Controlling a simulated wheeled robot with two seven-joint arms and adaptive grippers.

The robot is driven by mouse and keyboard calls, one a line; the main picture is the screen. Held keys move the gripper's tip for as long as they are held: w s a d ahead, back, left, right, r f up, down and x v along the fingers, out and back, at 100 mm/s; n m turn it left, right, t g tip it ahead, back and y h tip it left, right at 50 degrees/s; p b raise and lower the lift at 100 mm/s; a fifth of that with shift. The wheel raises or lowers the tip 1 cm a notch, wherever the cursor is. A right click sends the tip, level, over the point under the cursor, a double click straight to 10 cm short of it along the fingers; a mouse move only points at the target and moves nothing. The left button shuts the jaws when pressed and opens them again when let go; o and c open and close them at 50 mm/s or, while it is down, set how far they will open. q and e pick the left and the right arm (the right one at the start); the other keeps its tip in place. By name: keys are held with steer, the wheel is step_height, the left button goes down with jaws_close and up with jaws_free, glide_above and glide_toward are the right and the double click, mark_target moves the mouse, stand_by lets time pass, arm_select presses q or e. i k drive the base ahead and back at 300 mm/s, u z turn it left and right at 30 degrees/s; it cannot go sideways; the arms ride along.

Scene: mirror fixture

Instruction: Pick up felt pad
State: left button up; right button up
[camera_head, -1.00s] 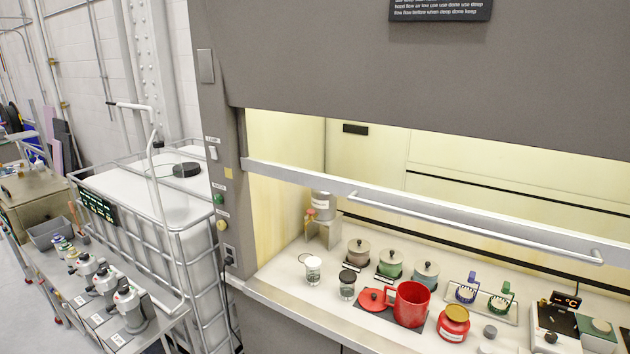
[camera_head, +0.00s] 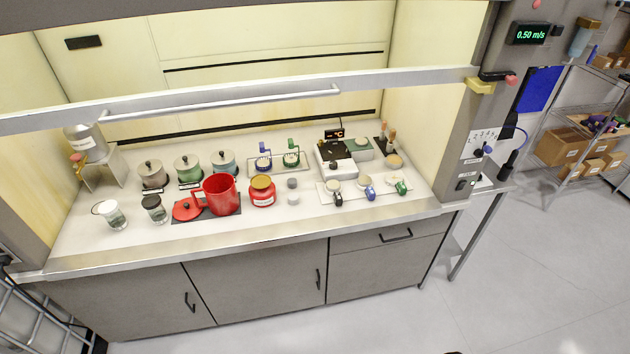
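I cannot tell for sure which thing is the felt pad. A flat dark grey pad (camera_head: 186,218) lies on the fume hood worktop, partly hidden under a red mug-like pot (camera_head: 221,196) and its red lid (camera_head: 186,209). A grey-green flat square (camera_head: 361,152) lies at the back right beside a white hot plate unit (camera_head: 334,158). Neither of my grippers is in view.
The raised sash bar (camera_head: 220,100) crosses above the worktop (camera_head: 95,235). Clear floor (camera_head: 540,270) lies to the right.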

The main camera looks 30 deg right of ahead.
mark_target(293, 198)
steer(key=z, duration=0.9)
